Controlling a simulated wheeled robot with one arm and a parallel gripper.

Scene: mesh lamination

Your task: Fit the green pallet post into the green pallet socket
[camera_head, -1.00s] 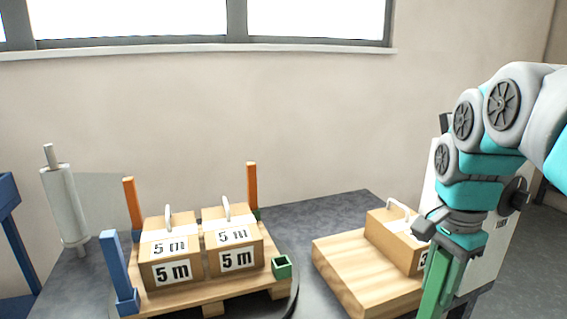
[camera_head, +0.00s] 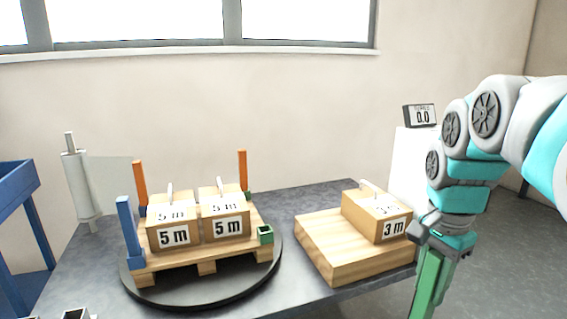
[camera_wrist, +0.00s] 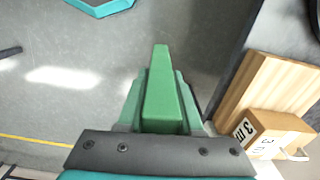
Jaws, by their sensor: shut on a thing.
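My gripper (camera_head: 432,262) is shut on the green pallet post (camera_head: 429,290), which hangs down at the right, off the table's right edge. In the wrist view the green post (camera_wrist: 161,95) sits between the jaws and points away from the camera. The green pallet socket (camera_head: 265,234) is a small open-topped square at the front right corner of the wooden pallet (camera_head: 180,257). It is empty and well to the left of my gripper. The post's lower end is cut off by the head view's bottom edge.
Two 5 m boxes (camera_head: 174,236) stand on the pallet, on a dark round turntable (camera_head: 215,296). A blue post (camera_head: 129,230) and two orange posts (camera_head: 140,183) stand at other corners. A wooden block (camera_head: 325,250) with a 3 m box (camera_head: 372,218) lies between pallet and gripper.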

